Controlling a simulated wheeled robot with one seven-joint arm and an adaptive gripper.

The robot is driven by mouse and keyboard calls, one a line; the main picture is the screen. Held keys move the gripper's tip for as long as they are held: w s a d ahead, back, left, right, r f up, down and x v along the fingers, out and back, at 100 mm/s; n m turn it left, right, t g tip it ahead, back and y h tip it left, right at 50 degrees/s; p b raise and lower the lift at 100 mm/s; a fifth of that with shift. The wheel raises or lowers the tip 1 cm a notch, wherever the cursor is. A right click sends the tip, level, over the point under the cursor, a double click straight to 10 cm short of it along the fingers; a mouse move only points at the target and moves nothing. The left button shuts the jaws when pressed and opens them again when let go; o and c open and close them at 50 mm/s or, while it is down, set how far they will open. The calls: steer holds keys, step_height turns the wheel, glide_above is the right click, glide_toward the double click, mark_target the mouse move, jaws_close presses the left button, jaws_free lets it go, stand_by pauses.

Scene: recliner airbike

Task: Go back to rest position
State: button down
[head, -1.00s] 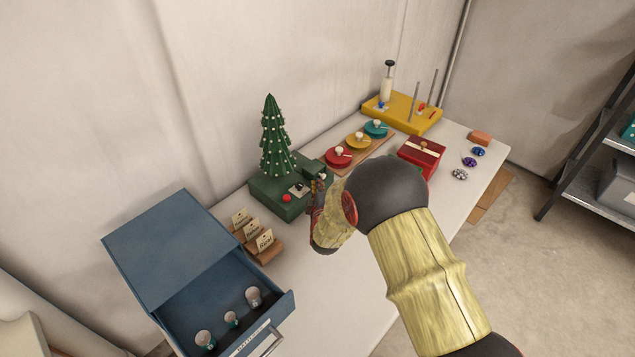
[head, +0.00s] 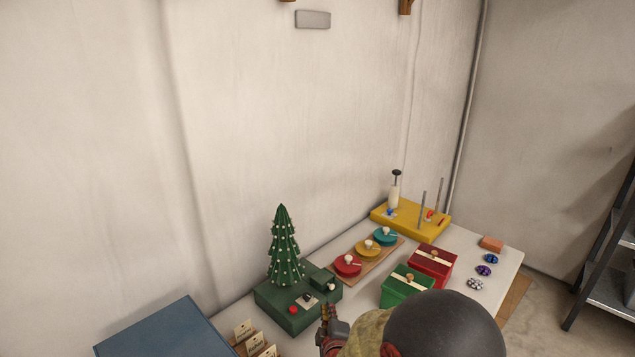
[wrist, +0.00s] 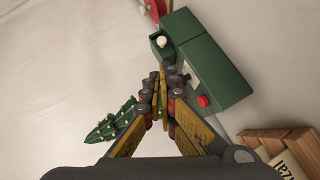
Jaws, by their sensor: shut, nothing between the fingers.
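My gripper (wrist: 161,85) is shut and empty in the wrist view, its fingertips meeting in front of the green base (wrist: 208,65) of the Christmas tree. In the head view my gripper (head: 328,322) is at the bottom middle, just right of the tree's base (head: 298,308), partly hidden by my own arm. I cannot tell how far above the table it is. The tree (head: 284,250) stands upright on its base, which carries a red button (head: 293,310).
A green box (head: 405,290) and a red box (head: 432,266) stand right of my gripper. Three coloured plates (head: 366,255) sit on a board behind. A yellow stand (head: 412,219) is at the back. A blue cabinet (head: 165,335) is at lower left, and a shelf (head: 610,270) at far right.

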steer(key=s+d+r+m+g+y, duration=0.1)
steer(key=s+d+r+m+g, duration=0.2)
steer(key=s+r, duration=0.4)
steer(key=s+d+r+m+g, duration=0.2)
steer(key=s+d+r+m, duration=0.25)
steer(key=r, duration=0.45)
steer(key=s+d+r+m+g, duration=0.1)
steer(key=s+d+m, duration=0.1)
steer(key=s, duration=0.6)
steer(key=s+d+r+m+g+h, duration=0.1)
steer(key=s+d+m, duration=0.1)
steer(key=s, duration=0.7)
steer(key=s+d+r+m+g, duration=0.2)
steer(key=s+d+m, duration=0.1)
steer(key=s, duration=0.5)
steer(key=shift+s+d+h, duration=0.25)
steer(key=shift+d+h, duration=0.1)
steer(key=shift+h, duration=0.05)
steer(key=shift+r, duration=0.1)
